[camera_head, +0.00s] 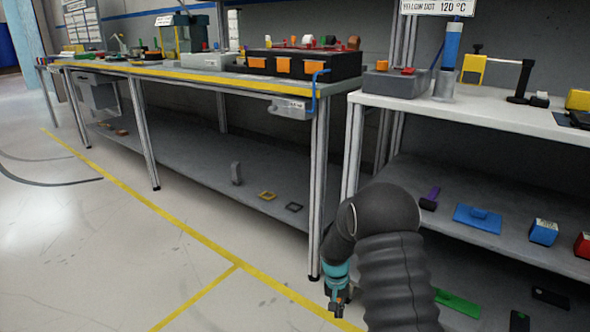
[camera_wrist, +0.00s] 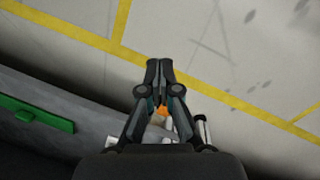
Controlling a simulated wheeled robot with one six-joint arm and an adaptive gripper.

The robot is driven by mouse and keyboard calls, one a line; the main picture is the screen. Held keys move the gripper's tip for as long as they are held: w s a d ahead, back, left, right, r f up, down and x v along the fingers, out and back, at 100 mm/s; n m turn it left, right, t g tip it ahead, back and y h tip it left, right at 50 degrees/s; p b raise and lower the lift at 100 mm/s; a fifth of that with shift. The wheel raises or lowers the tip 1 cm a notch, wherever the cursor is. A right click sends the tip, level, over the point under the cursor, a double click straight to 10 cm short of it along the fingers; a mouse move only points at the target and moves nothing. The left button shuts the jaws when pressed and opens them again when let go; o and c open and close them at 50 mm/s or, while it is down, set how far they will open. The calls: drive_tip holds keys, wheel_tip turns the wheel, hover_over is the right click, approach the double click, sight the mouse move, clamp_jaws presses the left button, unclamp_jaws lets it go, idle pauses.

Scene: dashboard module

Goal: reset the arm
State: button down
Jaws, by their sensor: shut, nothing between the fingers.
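My gripper (camera_head: 338,304) shows low in the head view, at the end of my dark arm, in front of the gap between the two benches. It points down toward the floor. In the wrist view my gripper (camera_wrist: 159,64) has its dark fingertips together with nothing held. Something small and orange shows between the finger links; I cannot tell what it is.
A long workbench (camera_head: 180,76) with an orange-fronted dark box (camera_head: 300,64) stands at left. A white-topped bench (camera_head: 480,107) with shelves stands at right, close to my arm. A green piece (camera_head: 457,303) lies on a low level. Open floor (camera_head: 80,235) with yellow lines lies left.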

drive_tip(key=s+d+r+n+t+p, duration=0.1)
drive_tip(key=s+r+t, duration=0.1)
drive_tip(key=s+r, duration=1.2)
drive_tip(key=s+d+r+n+t+y+p, duration=0.1)
drive_tip(key=s+r+t+p, duration=0.1)
drive_tip(key=s+r, duration=1.2)
drive_tip(key=w+v, duration=0.1)
drive_tip(key=v, duration=0.4)
drive_tip(key=shift+r, duration=0.25)
drive_tip(key=c, duration=1.8)
unclamp_jaws()
drive_tip(key=s+r+t, duration=0.1)
drive_tip(key=r, duration=0.1)
drive_tip(key=s+r, duration=0.1)
drive_tip(key=s+r+t, duration=0.1)
drive_tip(key=r, duration=0.1)
drive_tip(key=shift+s+d+r+t+p, duration=0.25)
drive_tip(key=shift+r+t+p, duration=0.05)
drive_tip(key=shift+r+p, duration=0.1)
drive_tip(key=o, duration=0.7)
drive_tip(key=shift+r, duration=0.2)
drive_tip(key=shift+d, duration=0.1)
